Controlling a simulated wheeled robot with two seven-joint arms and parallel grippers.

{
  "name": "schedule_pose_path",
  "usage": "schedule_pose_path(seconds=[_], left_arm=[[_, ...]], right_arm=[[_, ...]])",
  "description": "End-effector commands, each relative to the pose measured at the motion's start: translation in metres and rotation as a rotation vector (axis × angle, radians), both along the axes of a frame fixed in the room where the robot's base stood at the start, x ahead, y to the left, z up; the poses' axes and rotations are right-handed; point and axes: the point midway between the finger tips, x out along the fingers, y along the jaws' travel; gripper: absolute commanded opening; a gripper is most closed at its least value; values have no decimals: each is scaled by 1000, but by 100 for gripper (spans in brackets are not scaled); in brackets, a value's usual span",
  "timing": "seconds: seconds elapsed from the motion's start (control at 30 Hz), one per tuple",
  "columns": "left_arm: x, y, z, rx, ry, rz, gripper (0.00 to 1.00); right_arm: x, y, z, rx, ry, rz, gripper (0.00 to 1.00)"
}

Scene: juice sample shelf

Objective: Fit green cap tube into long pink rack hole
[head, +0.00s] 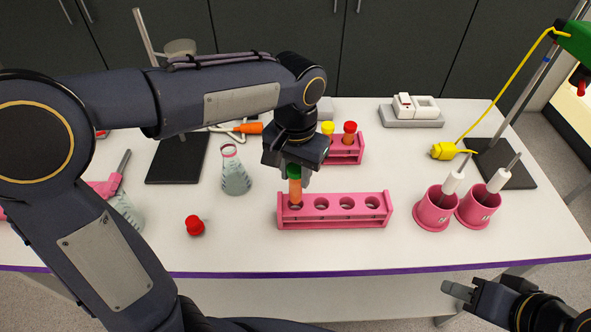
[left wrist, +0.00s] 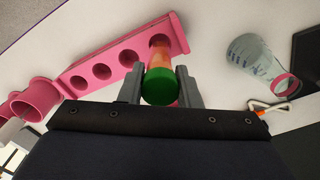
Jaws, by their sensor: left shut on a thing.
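The green cap tube (head: 295,188), with orange contents, is upright in my left gripper (head: 293,175), which is shut on its green cap end. In the left wrist view the tube (left wrist: 160,82) sits between the two fingers of the left gripper (left wrist: 160,90). The long pink rack (head: 334,221) has a row of round holes. The tube's lower end is at the leftmost hole in the head view and appears to be in it; the depth is hidden. My right gripper (head: 462,291) is low at the right, past the table's front edge, apart from everything.
A small pink rack (head: 345,158) with yellow-capped and red-capped tubes stands behind. A flask (head: 235,175) and red cap (head: 194,225) are to the left. Pink cups (head: 436,210) stand to the right. The table front is clear.

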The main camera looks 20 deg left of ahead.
Motion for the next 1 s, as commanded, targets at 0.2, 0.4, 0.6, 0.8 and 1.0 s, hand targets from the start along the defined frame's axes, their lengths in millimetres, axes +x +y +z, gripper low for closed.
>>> schedule_pose_path(seconds=[0.2,0.4,0.6,0.8,1.0], left_arm=[[0,0,-1,0,0,0,8],[0,0,-5,0,0,0,8],[0,0,-9,0,0,0,8],[0,0,-14,0,0,0,8],[0,0,-18,0,0,0,8]], right_arm=[[0,0,2,0,0,0,36],[0,0,-1,0,0,0,36],[0,0,-4,0,0,0,36],[0,0,-7,0,0,0,36],[0,0,-10,0,0,0,36]])
